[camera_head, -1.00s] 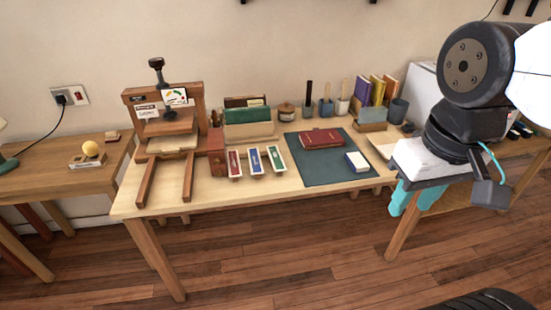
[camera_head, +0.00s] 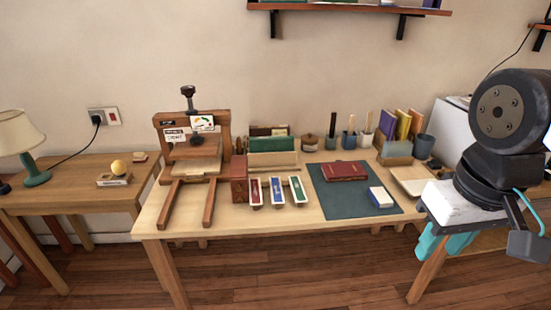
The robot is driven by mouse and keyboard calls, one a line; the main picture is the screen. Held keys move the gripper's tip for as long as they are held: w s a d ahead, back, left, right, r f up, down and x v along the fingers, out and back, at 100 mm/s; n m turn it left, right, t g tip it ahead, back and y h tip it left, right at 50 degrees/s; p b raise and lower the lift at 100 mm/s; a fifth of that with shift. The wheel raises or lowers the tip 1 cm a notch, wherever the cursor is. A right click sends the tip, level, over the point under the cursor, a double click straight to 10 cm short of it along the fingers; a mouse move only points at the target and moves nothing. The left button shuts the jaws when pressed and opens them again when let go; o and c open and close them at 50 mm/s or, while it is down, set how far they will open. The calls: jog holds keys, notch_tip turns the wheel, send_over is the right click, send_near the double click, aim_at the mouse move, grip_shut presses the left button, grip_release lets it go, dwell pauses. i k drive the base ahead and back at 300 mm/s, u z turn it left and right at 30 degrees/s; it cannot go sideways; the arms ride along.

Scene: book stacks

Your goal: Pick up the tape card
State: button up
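I cannot tell for sure which object is the tape card. Three small white-edged pieces, red (camera_head: 256,192), blue (camera_head: 277,191) and green (camera_head: 298,189), stand in a row at the workbench's front edge. A small white and blue block (camera_head: 381,197) lies on the dark green mat (camera_head: 340,201), in front of a dark red book (camera_head: 346,171). My gripper (camera_head: 443,246), with teal fingers, hangs at the right, in front of the bench's right end and apart from these things. Its fingers look parted, with nothing seen between them.
A wooden press (camera_head: 191,150) stands on the bench's left. Pots and upright books (camera_head: 402,124) line the back right. A pale tray (camera_head: 410,181) lies near my arm. A side table (camera_head: 70,187) with a lamp (camera_head: 20,139) is at left. A shelf (camera_head: 345,8) hangs above.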

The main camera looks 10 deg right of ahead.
aim_at(297, 187)
jog(key=u, duration=0.55)
jog(key=i, duration=0.85)
